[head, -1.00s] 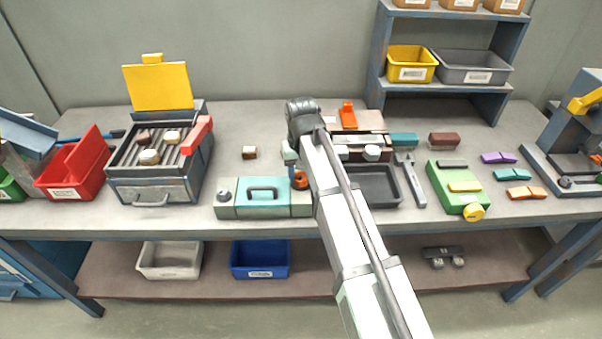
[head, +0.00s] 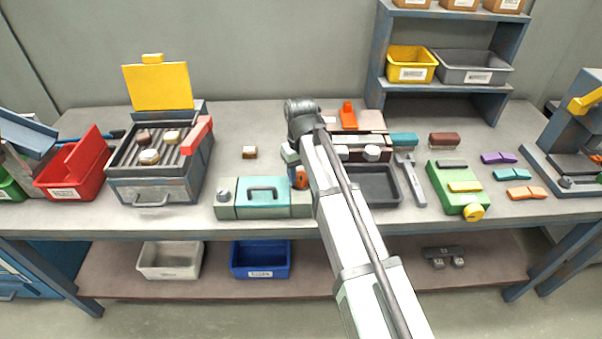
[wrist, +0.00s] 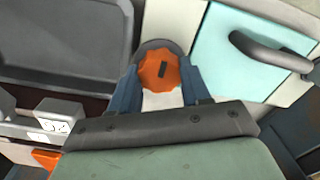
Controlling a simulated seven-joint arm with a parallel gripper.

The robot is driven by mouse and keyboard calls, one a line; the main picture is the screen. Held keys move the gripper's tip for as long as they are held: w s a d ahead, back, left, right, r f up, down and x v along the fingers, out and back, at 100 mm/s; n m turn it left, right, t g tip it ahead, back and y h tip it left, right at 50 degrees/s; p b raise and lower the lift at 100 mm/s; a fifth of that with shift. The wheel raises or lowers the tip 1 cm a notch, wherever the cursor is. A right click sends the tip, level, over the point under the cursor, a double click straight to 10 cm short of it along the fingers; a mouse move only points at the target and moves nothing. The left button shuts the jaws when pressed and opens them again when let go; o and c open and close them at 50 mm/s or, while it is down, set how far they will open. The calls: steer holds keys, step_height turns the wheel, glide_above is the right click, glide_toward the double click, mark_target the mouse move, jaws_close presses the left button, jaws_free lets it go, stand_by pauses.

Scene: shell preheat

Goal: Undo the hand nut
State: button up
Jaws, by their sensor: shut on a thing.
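The hand nut is an orange scalloped knob with a dark slot mark on its face. In the wrist view the hand nut (wrist: 160,72) sits between the two blue fingers of my gripper (wrist: 163,85), over a grey rounded base. My gripper is shut on it. In the head view the orange nut (head: 299,178) shows at the right end of the teal-lidded box (head: 265,198), and my arm hides most of my gripper there. The teal lid with its dark handle also shows in the wrist view (wrist: 225,50).
A dark tray (head: 378,186) lies right of my arm, with a grey wrench-like tool (head: 410,180) beside it. A green device (head: 455,190) stands further right. A grill box (head: 160,165) with a raised yellow lid stands left. Bench between grill and teal box is mostly clear.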

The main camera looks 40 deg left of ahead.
mark_target(302, 175)
steer(key=o, duration=1.1)
steer(key=shift+c, duration=0.2)
steer(key=shift+r, duration=0.1)
step_height(302, 175, up, 14)
steer(key=shift+f, duration=0.2)
